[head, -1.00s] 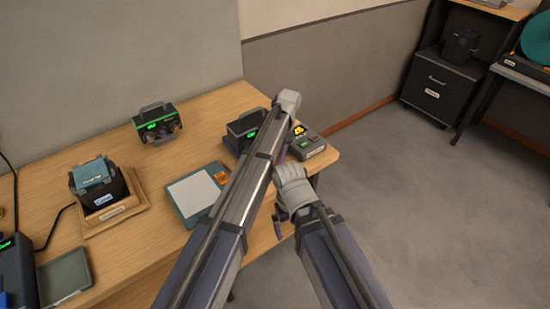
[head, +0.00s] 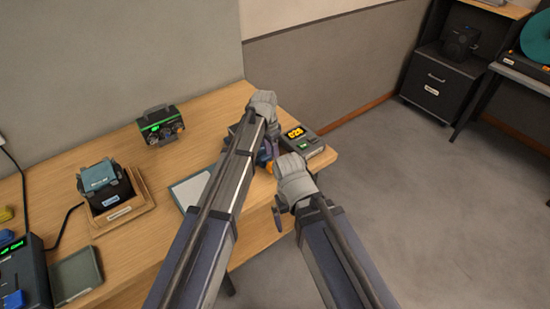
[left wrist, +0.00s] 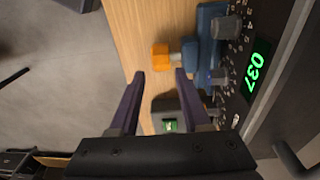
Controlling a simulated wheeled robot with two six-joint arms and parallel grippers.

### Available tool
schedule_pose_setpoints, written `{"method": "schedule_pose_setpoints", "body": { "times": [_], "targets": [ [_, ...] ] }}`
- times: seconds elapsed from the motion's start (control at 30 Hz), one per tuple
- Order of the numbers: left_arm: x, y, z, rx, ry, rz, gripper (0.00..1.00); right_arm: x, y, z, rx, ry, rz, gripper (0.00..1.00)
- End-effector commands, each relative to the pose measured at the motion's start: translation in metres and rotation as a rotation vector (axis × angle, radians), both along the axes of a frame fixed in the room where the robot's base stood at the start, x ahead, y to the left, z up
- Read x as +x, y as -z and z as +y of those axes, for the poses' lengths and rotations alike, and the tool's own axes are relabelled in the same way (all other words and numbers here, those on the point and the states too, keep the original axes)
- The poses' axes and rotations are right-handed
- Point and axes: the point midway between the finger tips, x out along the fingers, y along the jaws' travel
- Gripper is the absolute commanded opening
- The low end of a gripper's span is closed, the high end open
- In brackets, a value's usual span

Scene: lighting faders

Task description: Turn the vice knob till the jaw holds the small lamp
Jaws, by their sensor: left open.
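The blue vice (left wrist: 207,38) shows in the left wrist view, with an orange knob (left wrist: 160,56) on a short grey shaft. In the head view my left arm covers most of the vice; the orange knob (head: 270,167) shows just past the arm. My left gripper (left wrist: 160,74) is open and empty, its purple fingers spread on either side of the knob's line, the tips apparently just short of it. In the head view its fingers (head: 264,152) are partly hidden. I cannot make out the small lamp. My right gripper (head: 280,214) hangs beyond the table's front edge; its jaws do not show clearly.
A tablet (head: 186,190), a boxed device (head: 105,190) and a green-trimmed unit (head: 160,125) stand farther left.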

Motion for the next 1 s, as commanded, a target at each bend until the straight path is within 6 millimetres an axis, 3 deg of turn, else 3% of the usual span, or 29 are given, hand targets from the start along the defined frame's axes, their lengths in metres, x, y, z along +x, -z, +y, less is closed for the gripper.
{"method": "schedule_pose_setpoints", "body": {
  "times": [0.03,0.1,0.47,0.67,1.0],
  "targets": [
    [-0.017,0.001,0.012,-0.066,-0.009,-0.050,0.47,0.000,0.003,0.000,0.000,0.000,0.000,1.00],
    [-0.021,-0.003,0.017,-0.144,-0.016,-0.117,0.47,0.000,0.004,0.000,0.000,0.000,0.000,1.00],
    [-0.015,-0.009,0.021,-0.234,-0.028,-0.205,0.47,0.000,0.007,0.000,0.000,0.000,0.000,1.00],
    [-0.012,0.005,0.017,-0.233,-0.029,-0.203,0.47,0.000,0.020,0.000,0.000,0.000,0.000,1.00],
    [-0.003,0.046,0.004,-0.232,-0.028,-0.202,0.47,0.000,0.062,0.000,0.000,0.000,0.000,1.00]
  ]
}}
